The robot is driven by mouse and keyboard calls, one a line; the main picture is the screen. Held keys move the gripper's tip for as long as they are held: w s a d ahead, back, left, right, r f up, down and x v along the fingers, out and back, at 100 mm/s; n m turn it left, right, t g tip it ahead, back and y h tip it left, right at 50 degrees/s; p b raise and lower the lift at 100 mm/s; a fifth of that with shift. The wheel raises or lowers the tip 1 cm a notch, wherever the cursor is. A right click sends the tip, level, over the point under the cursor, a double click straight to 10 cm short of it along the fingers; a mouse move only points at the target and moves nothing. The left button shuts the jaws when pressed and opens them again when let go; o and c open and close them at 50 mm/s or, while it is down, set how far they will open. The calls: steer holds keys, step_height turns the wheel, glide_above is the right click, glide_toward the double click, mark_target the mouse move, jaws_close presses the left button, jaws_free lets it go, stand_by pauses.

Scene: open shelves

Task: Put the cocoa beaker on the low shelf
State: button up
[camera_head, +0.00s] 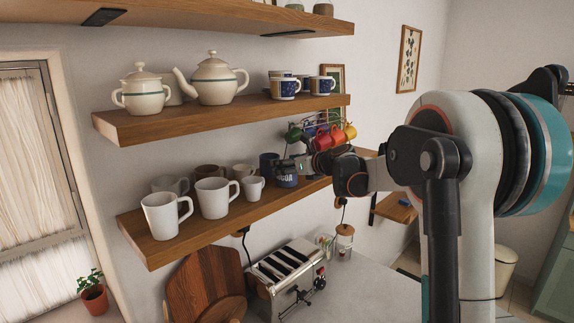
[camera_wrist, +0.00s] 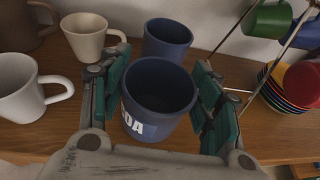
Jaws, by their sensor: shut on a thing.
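The cocoa beaker (camera_head: 287,182) is dark blue with pale lettering. It is at the right part of the low shelf (camera_head: 205,238), near its front edge. In the wrist view the beaker (camera_wrist: 150,125) is upright and empty-looking, between the teal pads of my gripper (camera_wrist: 162,82), which is shut on it. My gripper (camera_head: 298,166) reaches in from the right in the head view and partly hides the beaker. Whether the beaker's base touches the shelf board (camera_wrist: 50,138) I cannot tell. A plain blue beaker (camera_wrist: 167,40) stands just behind it.
White and cream mugs (camera_head: 212,198) stand left of the beaker. A rack with coloured cups (camera_head: 323,139) is close on the right. The upper shelf (camera_head: 210,117) holds teapots and patterned mugs. A toaster (camera_head: 288,276) stands on the counter below.

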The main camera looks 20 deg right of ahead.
steer(key=shift+s, duration=0.1)
steer(key=shift+f, duration=0.15)
steer(key=o, duration=1.2)
steer(key=shift+s+r, duration=0.1)
steer(key=shift+r, duration=0.15)
steer(key=b+v, duration=0.2)
steer(key=v, duration=0.9)
steer(key=shift+s+d+r, duration=0.1)
steer(key=shift+s, duration=0.25)
